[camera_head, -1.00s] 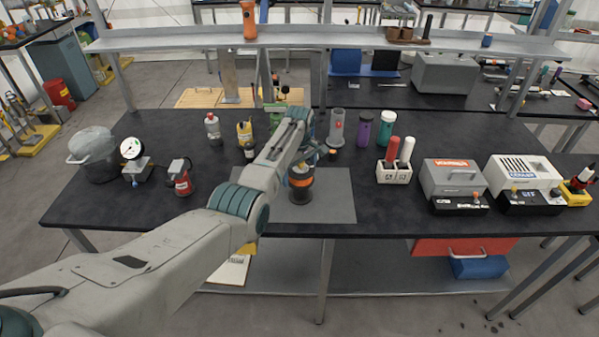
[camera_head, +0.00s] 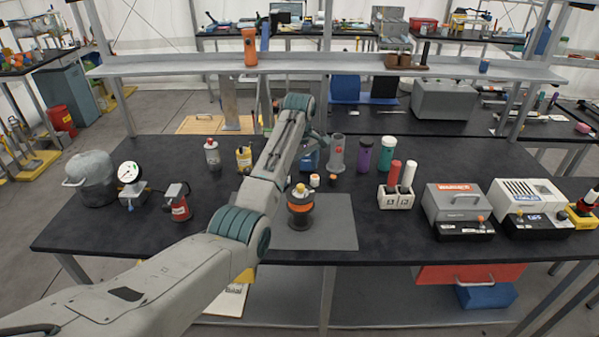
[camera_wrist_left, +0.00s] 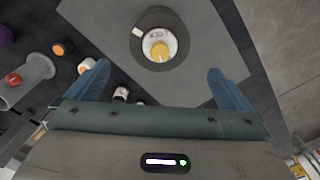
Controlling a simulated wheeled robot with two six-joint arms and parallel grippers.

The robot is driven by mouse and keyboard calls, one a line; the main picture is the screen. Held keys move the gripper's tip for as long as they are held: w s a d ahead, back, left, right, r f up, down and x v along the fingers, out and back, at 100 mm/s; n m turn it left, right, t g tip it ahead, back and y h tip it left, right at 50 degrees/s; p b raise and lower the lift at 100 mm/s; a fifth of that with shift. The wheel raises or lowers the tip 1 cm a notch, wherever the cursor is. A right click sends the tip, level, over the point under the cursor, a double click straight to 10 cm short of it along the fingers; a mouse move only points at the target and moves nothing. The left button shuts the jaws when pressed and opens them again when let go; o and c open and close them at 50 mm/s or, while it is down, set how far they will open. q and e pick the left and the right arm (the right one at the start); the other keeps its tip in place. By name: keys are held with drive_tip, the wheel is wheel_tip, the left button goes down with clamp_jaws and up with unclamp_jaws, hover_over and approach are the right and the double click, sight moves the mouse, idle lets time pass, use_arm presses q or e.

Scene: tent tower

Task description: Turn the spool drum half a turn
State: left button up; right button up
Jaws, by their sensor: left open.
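The spool drum (camera_head: 300,209) is a dark upright cylinder with an orange band and a yellow knob on top. It stands on a grey mat (camera_head: 335,235) near the table's front edge. In the left wrist view the drum (camera_wrist_left: 150,20) shows from above, with a pale lettered ring around the yellow centre and a small white mark on its rim. My left gripper (camera_wrist_left: 158,70) is open and empty, its blue fingers wide apart. The drum lies beyond the fingertips, not between them. In the head view my left arm mostly hides this gripper. My right gripper is out of view.
Bottles (camera_head: 212,157), a clear cylinder (camera_head: 336,154) and a purple tumbler (camera_head: 364,156) stand behind the mat. A white holder (camera_head: 396,198) with red and white handles is to the right, beside grey machines (camera_head: 458,204). A metal shelf (camera_head: 330,64) spans the back.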

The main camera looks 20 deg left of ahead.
sight(301, 197)
use_arm(q)
drive_tip(key=shift+d+f+m+b, duration=0.15)
drive_tip(key=shift+m+b, duration=0.5)
drive_tip(key=shift+m, duration=0.35)
drive_tip(key=shift+s+m, duration=0.1)
drive_tip(key=shift+m, duration=0.7)
drive_tip(key=shift+d+f, duration=0.1)
drive_tip(key=shift+f, duration=0.15)
wheel_tip(301, 197, down, 10)
drive_tip(key=p, duration=0.3)
drive_tip(key=shift+r, duration=0.1)
drive_tip(key=c, duration=0.9)
